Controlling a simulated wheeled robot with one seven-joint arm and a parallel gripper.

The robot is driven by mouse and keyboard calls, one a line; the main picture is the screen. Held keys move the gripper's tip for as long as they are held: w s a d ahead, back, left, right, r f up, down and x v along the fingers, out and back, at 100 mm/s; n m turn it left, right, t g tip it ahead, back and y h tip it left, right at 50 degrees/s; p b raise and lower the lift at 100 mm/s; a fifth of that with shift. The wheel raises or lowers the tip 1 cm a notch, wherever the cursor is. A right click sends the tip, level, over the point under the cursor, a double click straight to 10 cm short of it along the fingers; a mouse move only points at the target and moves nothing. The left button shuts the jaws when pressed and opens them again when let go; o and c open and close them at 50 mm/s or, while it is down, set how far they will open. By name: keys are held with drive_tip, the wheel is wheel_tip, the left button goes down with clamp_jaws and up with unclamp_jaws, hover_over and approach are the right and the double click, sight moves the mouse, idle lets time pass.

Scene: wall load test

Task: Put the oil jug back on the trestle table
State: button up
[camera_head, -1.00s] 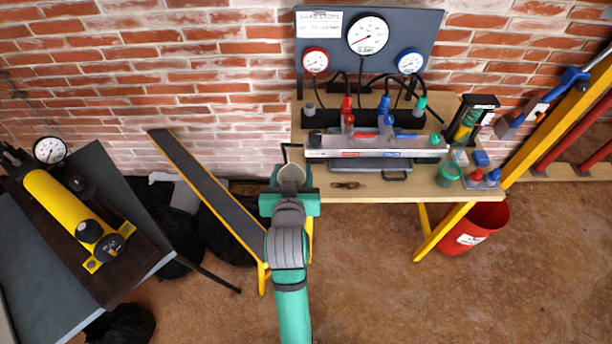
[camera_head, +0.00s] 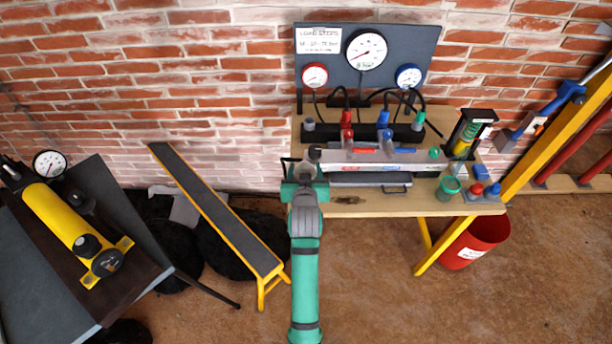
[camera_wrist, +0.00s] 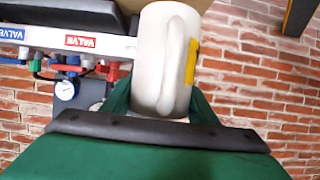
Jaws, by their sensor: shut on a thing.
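The oil jug (camera_wrist: 166,60) is white with a side handle and a yellow patch, seen in the wrist view. My gripper (camera_wrist: 163,103) is shut on it, with green fingers on both sides of its lower part in that picture. In the head view my gripper (camera_head: 305,180) is at the left end of the trestle table (camera_head: 420,208). There the jug is mostly hidden by my gripper and arm, and I cannot tell whether it touches the table. The table has a light wood top and yellow legs.
A valve rack (camera_head: 380,157) with red and blue parts fills the middle of the table; a gauge board (camera_head: 335,72) stands behind. A green cup (camera_head: 448,188) is at the right. A red bucket (camera_head: 478,240) stands below. A sloping yellow-edged ramp (camera_head: 215,208) is left of my arm.

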drive_tip(key=shift+w+d+f, duration=0.1)
drive_tip(key=shift+w+f, duration=0.2)
drive_tip(key=shift+f, duration=1.65)
drive_tip(key=shift+f, duration=0.15)
drive_tip(key=o, duration=1.1)
